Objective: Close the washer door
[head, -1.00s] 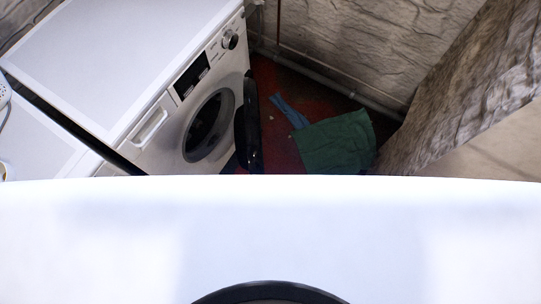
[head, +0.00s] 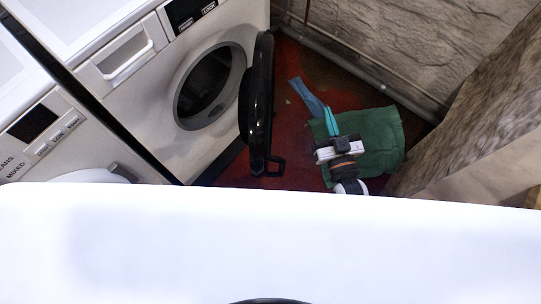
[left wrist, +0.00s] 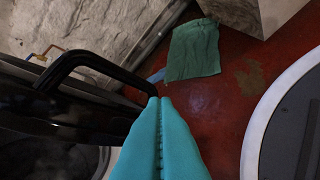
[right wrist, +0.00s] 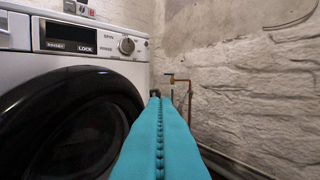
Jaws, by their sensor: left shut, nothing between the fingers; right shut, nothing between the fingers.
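The white washer (head: 185,125) stands at the left in the head view, its round opening uncovered. Its black-rimmed door (head: 258,100) is swung out, seen nearly edge-on, with a black loop handle (head: 272,165) low on it. My right gripper (head: 329,122) is to the right of the door over the floor. In the right wrist view its teal fingers (right wrist: 157,95) are shut and empty, with the black door (right wrist: 75,125) at their left. In the left wrist view my left gripper (left wrist: 159,98) is shut and empty beside the black handle (left wrist: 95,62); contact is unclear.
A green cloth (head: 385,140) and a blue strip (head: 305,95) lie on the red floor. Stone walls (head: 430,50) with a low pipe (head: 350,68) bound the corner. Another white appliance (head: 40,125) stands left of the washer. My white body hides the lower head view.

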